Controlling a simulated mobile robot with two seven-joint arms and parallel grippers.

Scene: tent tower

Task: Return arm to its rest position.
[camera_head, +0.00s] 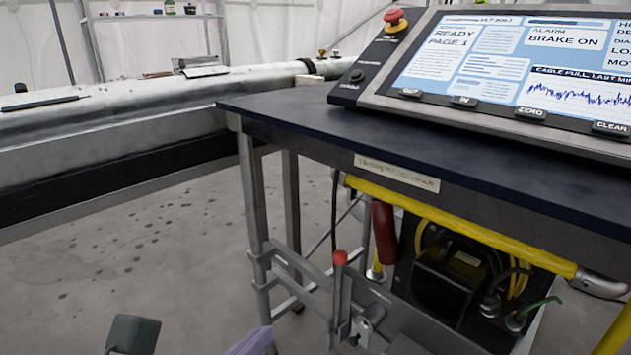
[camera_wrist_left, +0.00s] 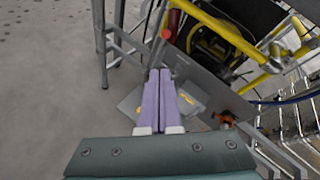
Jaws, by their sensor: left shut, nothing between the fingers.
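My left gripper (camera_head: 252,341) shows at the bottom edge of the head view as a purple finger piece, with a dark grey-green block of mine to its left. In the left wrist view the left gripper (camera_wrist_left: 160,74) has its two purple fingers side by side, pressed together and empty. It points towards the frame under the desk and seems apart from it, though the exact gap is hard to tell. The rest of the left arm is out of view. My right gripper is in neither view.
A dark-topped desk (camera_head: 290,105) carries a console screen (camera_head: 520,65) and a red stop button (camera_head: 393,16). Below are a red-knobbed lever (camera_head: 340,258), a yellow rail (camera_head: 460,230) and a black cable unit (camera_head: 445,275). Grey floor (camera_head: 110,270) lies open at left.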

